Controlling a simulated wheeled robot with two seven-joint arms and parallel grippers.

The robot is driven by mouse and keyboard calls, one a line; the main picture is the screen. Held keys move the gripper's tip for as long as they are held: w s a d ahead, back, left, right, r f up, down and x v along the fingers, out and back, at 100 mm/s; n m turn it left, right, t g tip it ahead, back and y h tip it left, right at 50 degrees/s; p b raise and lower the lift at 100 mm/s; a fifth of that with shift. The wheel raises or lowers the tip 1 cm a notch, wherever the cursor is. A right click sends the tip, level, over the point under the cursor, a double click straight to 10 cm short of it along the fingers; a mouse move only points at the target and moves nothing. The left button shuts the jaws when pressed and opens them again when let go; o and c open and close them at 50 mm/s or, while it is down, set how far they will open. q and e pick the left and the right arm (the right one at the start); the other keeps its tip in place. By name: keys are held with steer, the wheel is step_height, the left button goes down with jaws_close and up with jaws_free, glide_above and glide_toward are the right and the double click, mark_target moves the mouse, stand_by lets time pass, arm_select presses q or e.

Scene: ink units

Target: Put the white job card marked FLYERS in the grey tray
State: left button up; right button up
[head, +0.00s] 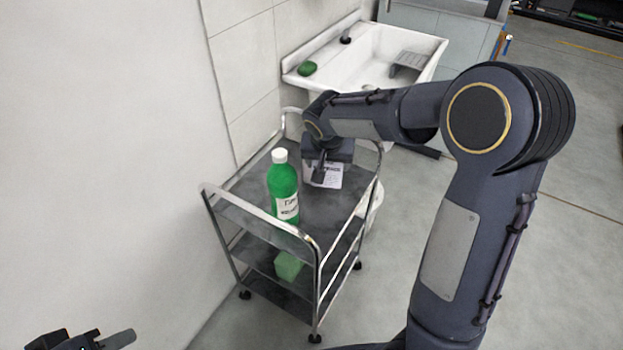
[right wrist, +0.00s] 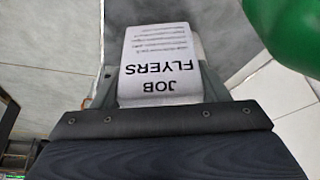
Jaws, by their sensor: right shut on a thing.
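The white job card (right wrist: 160,52) reads JOB FLYERS, upside down in the right wrist view. My right gripper (head: 322,172) is shut on it, and the card (head: 328,178) shows below the gripper over the far part of the cart's top shelf. I cannot tell whether it touches the shelf. A grey ribbed piece (head: 408,63) lies at the right side of the sink; I cannot tell whether it is the grey tray. My left gripper (head: 97,341) shows only partly at the lower left edge, and its opening is unclear.
A green bottle with a white cap (head: 284,190) stands on the metal cart (head: 240,190), close to my right gripper. A green block (head: 288,266) is on a lower shelf. A green item (head: 307,68) rests on the rim of the white sink (head: 365,60).

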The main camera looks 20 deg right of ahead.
mark_target(327, 183)
step_height(327, 183, down, 7)
steer(key=shift+r+b, duration=0.1)
steer(key=shift+b, duration=0.5)
steer(key=shift+f, duration=0.25)
steer(key=o, duration=1)
steer(key=shift+r, duration=0.1)
